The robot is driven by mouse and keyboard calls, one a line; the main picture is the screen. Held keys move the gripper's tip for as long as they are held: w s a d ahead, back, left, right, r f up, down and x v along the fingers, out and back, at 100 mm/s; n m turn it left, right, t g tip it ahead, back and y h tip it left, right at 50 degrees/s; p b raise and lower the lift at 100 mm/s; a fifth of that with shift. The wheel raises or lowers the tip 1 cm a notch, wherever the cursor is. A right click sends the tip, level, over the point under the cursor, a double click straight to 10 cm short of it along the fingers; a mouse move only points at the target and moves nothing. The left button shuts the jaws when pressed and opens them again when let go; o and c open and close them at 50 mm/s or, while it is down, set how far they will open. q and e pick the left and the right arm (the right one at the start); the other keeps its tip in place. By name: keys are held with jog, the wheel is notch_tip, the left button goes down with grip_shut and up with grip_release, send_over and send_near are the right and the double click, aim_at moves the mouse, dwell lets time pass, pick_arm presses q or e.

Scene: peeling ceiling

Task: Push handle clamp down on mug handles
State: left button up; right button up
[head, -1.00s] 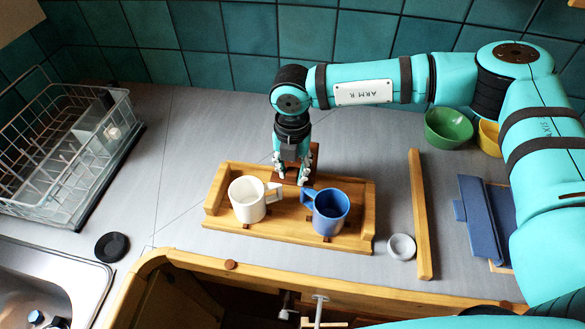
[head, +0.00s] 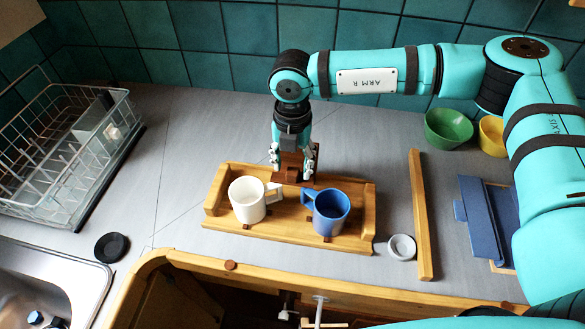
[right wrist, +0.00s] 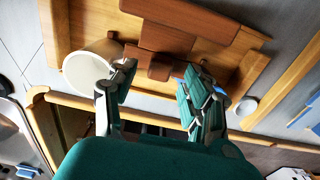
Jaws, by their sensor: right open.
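A white mug (head: 246,203) and a blue mug (head: 330,211) stand upright side by side on a wooden rack (head: 285,234), their handles turned toward each other. The dark brown handle clamp (head: 291,162) is at the back middle of the rack, partly hidden by my right gripper. My right gripper (head: 294,178) is open, its fingers on either side of the clamp in the head view, just behind the handles. In the right wrist view the clamp (right wrist: 167,38) and the white mug (right wrist: 85,68) show; the blue mug is mostly hidden behind a finger. My left gripper is not in view.
A loose wooden bar (head: 420,215) and a small grey round dish (head: 401,248) lie right of the rack. Green (head: 448,128) and yellow (head: 491,136) bowls stand at the back right. A wire dish rack (head: 62,150) is at the left.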

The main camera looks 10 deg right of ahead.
aim_at(293, 171)
notch_tip(293, 171, up, 9)
dwell(0.3)
dwell(0.5)
